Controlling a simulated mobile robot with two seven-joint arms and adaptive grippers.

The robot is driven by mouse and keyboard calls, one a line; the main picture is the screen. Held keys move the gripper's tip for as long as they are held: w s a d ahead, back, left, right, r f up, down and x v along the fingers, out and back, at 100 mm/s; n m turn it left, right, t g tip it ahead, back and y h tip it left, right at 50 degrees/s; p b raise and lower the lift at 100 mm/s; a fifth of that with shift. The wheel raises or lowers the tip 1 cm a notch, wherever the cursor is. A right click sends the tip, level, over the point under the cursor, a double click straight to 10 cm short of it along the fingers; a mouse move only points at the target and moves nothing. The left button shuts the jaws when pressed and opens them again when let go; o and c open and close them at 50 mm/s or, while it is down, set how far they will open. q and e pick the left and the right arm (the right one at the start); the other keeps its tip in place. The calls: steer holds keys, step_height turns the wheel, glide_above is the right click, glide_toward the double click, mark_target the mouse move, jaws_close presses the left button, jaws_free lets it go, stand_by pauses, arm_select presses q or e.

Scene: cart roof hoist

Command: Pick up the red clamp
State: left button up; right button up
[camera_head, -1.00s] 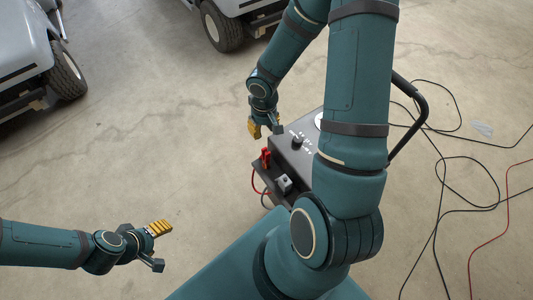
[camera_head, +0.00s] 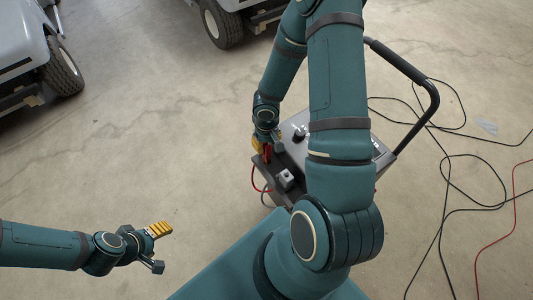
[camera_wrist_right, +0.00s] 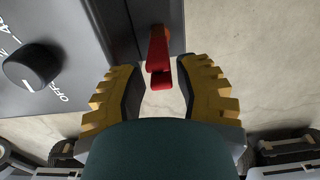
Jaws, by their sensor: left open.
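The red clamp (camera_head: 267,154) is at the edge of the dark charger cart, partly hidden by my right gripper in the head view. In the right wrist view the clamp (camera_wrist_right: 160,58) lies between the two yellow-padded fingertips. My right gripper (camera_wrist_right: 160,75) is open, with a gap between the clamp and each finger. It also shows in the head view (camera_head: 267,147), just over the clamp. My left gripper (camera_head: 160,247) is open and empty over the floor at the lower left, far from the clamp.
The charger cart (camera_head: 299,162) has a knob (camera_wrist_right: 31,66), a grey block (camera_head: 286,179) and a black handle (camera_head: 432,108). Black cables (camera_head: 443,190) and a red cable lie on the floor at right. Parked carts stand at the upper left. The floor between is clear.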

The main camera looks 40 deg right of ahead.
steer(key=shift+f, duration=0.5)
steer(key=shift+r, duration=0.1)
jaws_close()
step_height(320, 180, up, 9)
steer(key=p, duration=0.4)
steer(key=shift+r, duration=0.5)
